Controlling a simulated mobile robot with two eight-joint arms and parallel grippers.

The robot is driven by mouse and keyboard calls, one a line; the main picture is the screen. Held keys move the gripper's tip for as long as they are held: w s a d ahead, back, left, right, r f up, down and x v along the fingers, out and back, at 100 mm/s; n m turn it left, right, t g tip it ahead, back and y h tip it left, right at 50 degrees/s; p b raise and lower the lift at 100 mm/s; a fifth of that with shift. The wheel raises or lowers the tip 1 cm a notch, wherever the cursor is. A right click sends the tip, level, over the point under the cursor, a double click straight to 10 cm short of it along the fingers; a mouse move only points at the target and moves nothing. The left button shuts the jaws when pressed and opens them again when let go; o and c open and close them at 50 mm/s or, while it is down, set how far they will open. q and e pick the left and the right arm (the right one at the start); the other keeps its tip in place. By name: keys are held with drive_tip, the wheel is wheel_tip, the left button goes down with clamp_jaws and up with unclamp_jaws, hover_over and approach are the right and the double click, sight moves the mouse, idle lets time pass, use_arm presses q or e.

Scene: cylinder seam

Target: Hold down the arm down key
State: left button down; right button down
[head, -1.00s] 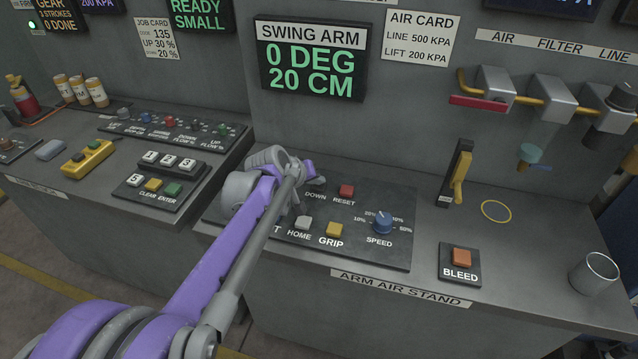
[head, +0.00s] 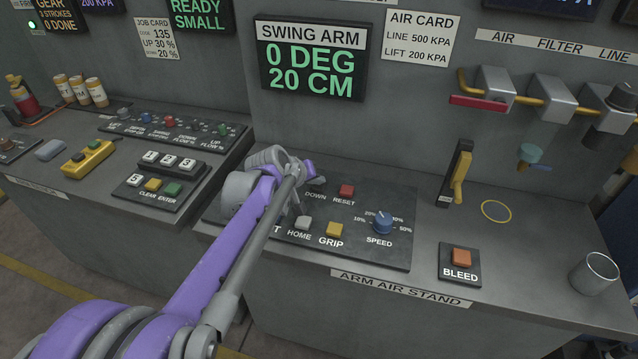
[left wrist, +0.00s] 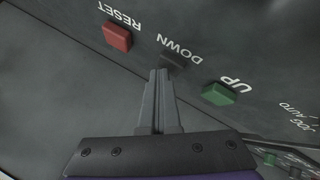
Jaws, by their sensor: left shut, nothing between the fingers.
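The down key is a dark key (left wrist: 175,62) beside the DOWN label in the left wrist view, between the red RESET key (left wrist: 117,36) and the green UP key (left wrist: 218,94). My left gripper (left wrist: 160,76) is shut and empty. Its tips appear right at the near edge of the down key; I cannot tell whether they touch or press it. In the head view my left arm reaches over the arm panel (head: 390,255) and hides the UP key and most of the fingers. The swing arm display (head: 311,72) reads 0 DEG, 20 CM. My right gripper is out of view.
Close to the down key are the red RESET key (head: 347,190), the pale HOME key (head: 303,223), the yellow GRIP key (head: 334,229) and the blue SPEED knob (head: 383,222). An orange BLEED button (head: 461,257), a yellow-handled lever (head: 459,178) and a cup (head: 594,273) stand further right.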

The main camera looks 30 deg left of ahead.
sight(317, 188)
use_arm(q)
drive_tip(key=shift+r, duration=0.1)
idle(0.5)
drive_tip(key=shift+r+p, duration=0.75)
drive_tip(key=shift+r+p, duration=1.9)
drive_tip(key=shift+r, duration=0.7)
drive_tip(key=shift+f, duration=0.1)
